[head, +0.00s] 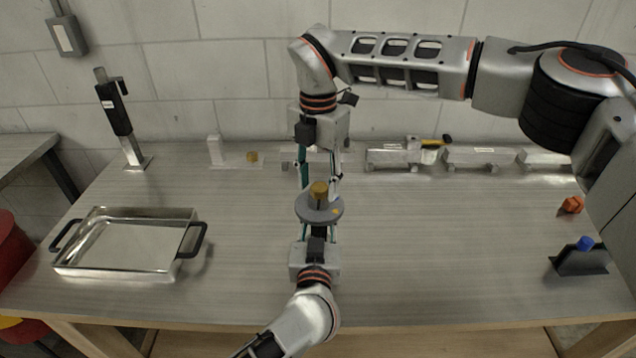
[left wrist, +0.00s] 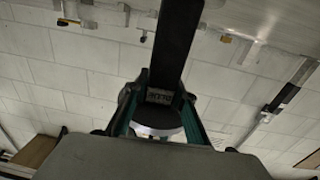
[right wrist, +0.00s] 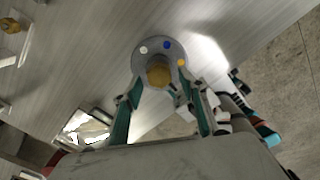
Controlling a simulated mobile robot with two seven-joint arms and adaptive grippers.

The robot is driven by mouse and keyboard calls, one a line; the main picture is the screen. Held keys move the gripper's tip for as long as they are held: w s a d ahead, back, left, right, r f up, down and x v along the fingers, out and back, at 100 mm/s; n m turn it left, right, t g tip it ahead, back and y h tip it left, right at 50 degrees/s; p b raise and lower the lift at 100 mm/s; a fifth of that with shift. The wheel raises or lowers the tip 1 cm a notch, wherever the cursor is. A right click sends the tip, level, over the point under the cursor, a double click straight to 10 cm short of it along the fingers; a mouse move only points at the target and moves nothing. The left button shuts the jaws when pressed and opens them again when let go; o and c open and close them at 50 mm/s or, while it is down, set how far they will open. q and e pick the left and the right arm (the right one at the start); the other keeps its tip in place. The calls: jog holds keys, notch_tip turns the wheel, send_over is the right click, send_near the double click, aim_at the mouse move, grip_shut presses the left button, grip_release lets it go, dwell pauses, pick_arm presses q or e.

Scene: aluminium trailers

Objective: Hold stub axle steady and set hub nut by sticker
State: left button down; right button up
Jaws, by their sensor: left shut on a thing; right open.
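My left gripper (head: 319,236) comes up from the front edge and is shut on the dark stub axle (head: 319,231). In the left wrist view a dark labelled block (left wrist: 159,96) sits between its fingers. Above it is the grey hub disc (head: 313,209), roughly level. The brass hub nut (head: 319,189) is on the disc's middle. The right wrist view shows the nut (right wrist: 159,72) centred, with white, blue and orange stickers (right wrist: 181,62) around it on the disc. My right gripper (head: 320,183) points down from above, open, with its fingers on either side of the nut; contact is unclear.
A metal tray (head: 65,268) with black handles stands at left. A dark upright device (head: 115,108) is behind it. Small aluminium trailers (head: 390,158) line the back. An orange piece (head: 571,205) and a blue-topped dark holder (head: 580,262) are at right.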

jog(key=shift+f, duration=0.25)
jog(key=c, duration=1.1)
